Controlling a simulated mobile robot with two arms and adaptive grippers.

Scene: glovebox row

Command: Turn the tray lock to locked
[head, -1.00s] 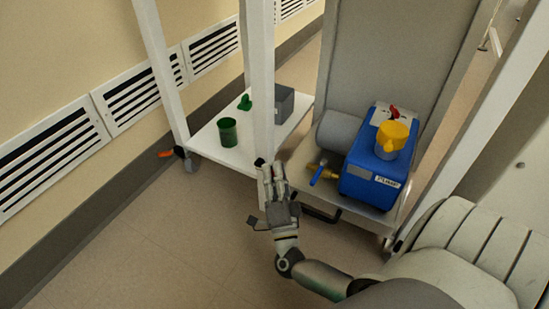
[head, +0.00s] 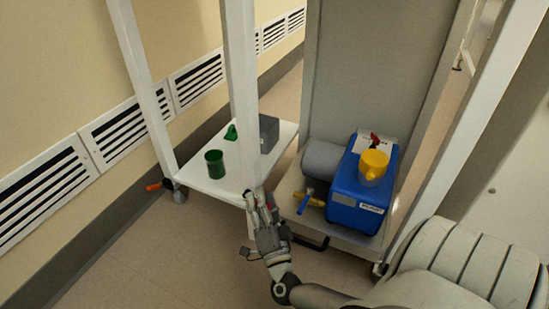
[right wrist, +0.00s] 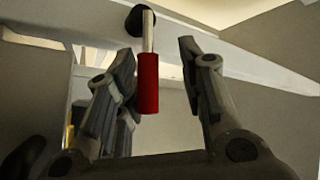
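A red handle (right wrist: 148,84) on a short metal rod hangs from a round black knob (right wrist: 141,20) on a pale beam in the right wrist view. I take it for the tray lock lever. My right gripper (right wrist: 156,56) is open, with a finger on each side of the handle and a visible gap to the right finger. The fingers mostly hide the lever there. My left gripper is not in view.
A white low shelf (head: 200,178) holds a green cup (head: 215,164) and a dark grey box (head: 268,133). Right of the gripper stands a blue pump (head: 360,200) with a yellow cap (head: 373,165); a blue-handled brass valve (head: 307,200) is close by. Floor at lower left is clear.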

